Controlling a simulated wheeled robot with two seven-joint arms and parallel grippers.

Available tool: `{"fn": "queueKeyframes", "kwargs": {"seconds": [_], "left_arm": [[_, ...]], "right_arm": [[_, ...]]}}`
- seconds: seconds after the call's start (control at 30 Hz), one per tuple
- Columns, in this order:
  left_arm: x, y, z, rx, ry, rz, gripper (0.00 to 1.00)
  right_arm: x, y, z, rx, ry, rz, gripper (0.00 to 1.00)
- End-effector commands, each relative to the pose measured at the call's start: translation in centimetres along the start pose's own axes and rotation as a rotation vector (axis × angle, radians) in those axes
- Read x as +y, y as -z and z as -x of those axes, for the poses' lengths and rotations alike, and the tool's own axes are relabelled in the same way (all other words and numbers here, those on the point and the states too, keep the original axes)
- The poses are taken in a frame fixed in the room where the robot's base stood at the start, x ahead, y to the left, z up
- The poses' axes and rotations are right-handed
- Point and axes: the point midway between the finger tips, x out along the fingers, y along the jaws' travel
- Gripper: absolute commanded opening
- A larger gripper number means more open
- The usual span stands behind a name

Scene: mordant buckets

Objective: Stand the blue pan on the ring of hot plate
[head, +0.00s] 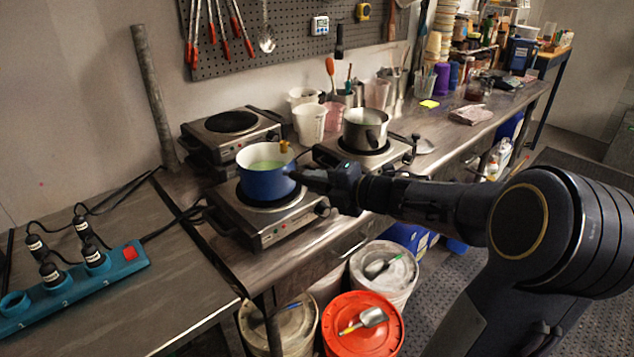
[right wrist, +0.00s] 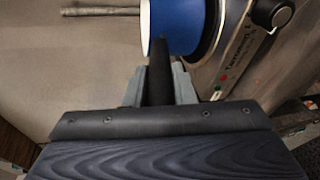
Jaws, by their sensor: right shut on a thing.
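The blue pan (head: 265,184) is upright, with pale green liquid inside. It is over the ring (head: 286,205) of the near hot plate (head: 272,233); the dark ring shows around its base. I cannot tell whether the base touches the ring. My right gripper (head: 318,181) is shut on the pan's dark handle, to the right of the pan. In the right wrist view the handle (right wrist: 160,68) runs between the fingers to the blue pan (right wrist: 182,25), with the hot plate (right wrist: 240,50) beyond. My left gripper is not in view.
A second hot plate (head: 196,147) stands empty behind. A steel pot (head: 365,132) sits on a third hot plate (head: 393,160) to the right. White beakers (head: 309,124) stand between them. A teal power strip (head: 70,290) is at left. Buckets (head: 362,335) stand below the bench.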

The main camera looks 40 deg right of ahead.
Motion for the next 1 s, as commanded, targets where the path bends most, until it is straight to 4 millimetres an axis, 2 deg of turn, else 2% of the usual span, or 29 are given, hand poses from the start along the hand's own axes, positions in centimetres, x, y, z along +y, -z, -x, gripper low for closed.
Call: {"fn": "queueKeyframes", "kwargs": {"seconds": [0.2, 0.23, 0.4, 0.73, 0.87, 1.0], "left_arm": [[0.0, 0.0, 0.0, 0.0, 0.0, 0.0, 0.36], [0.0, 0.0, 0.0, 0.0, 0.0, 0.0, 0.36], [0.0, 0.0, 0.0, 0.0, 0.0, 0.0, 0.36], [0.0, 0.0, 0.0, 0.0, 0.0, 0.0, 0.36], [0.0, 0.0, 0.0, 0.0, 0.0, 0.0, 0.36], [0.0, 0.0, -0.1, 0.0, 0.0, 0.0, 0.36]], "right_arm": [[0.4, 0.0, 0.0, 0.0, -0.008, 0.003, 0.0], [0.4, 0.0, 0.0, 0.0, -0.008, 0.003, 0.25], [0.3, 0.0, 0.0, 0.001, -0.006, 0.003, 0.47], [-0.2, 0.0, 0.3, -0.001, 0.004, -0.002, 0.48], [-0.1, -0.1, 2.0, -0.003, 0.001, 0.001, 0.48], [0.1, -0.1, 4.5, -0.004, -0.001, 0.001, 0.48]]}}
